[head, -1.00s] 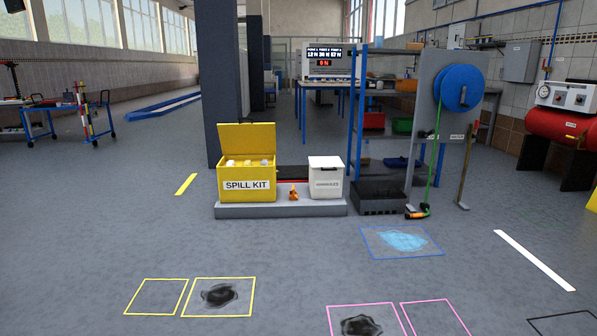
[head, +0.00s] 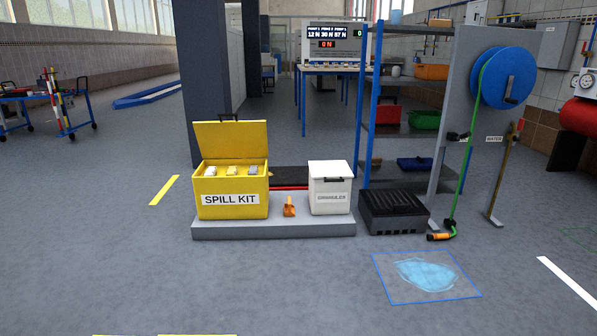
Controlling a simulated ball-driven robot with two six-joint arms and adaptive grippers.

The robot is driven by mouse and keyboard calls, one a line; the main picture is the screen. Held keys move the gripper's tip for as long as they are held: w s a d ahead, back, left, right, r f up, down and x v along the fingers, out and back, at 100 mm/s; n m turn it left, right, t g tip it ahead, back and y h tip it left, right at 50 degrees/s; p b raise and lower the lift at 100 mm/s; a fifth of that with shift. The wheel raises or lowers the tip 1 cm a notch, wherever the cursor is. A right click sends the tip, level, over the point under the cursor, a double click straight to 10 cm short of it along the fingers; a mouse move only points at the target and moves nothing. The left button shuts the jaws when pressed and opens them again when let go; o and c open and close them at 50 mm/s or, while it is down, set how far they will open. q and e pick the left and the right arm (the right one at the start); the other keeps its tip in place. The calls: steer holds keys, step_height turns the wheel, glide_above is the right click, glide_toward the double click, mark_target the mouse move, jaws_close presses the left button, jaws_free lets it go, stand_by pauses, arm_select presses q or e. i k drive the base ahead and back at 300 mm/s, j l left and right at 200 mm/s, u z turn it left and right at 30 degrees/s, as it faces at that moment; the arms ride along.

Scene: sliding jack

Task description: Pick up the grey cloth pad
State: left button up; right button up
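The open yellow spill kit box (head: 232,212) stands on a low grey platform, its lid raised at the back. Several pale items (head: 233,171) show inside its top, whitish to light grey; I cannot tell which of them, if any, is the grey cloth pad. Neither of my grippers shows in the head view.
A white granules bin (head: 330,193) and an orange scoop (head: 289,206) share the grey platform (head: 270,231). A black crate (head: 393,213) stands to its right, by the hose reel (head: 505,78). A blue puddle (head: 425,274) lies inside a blue outline.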

mark_target(252, 170)
steer(key=i, duration=2.6)
steer(key=i+u, duration=0.1)
steer(key=i, duration=0.35)
steer(key=i+l+u, duration=0.15)
steer(key=i, duration=0.35)
steer(key=i+l+u, duration=0.1)
steer(key=i, duration=0.35)
steer(key=i+l+u, duration=0.1)
steer(key=i, duration=0.35)
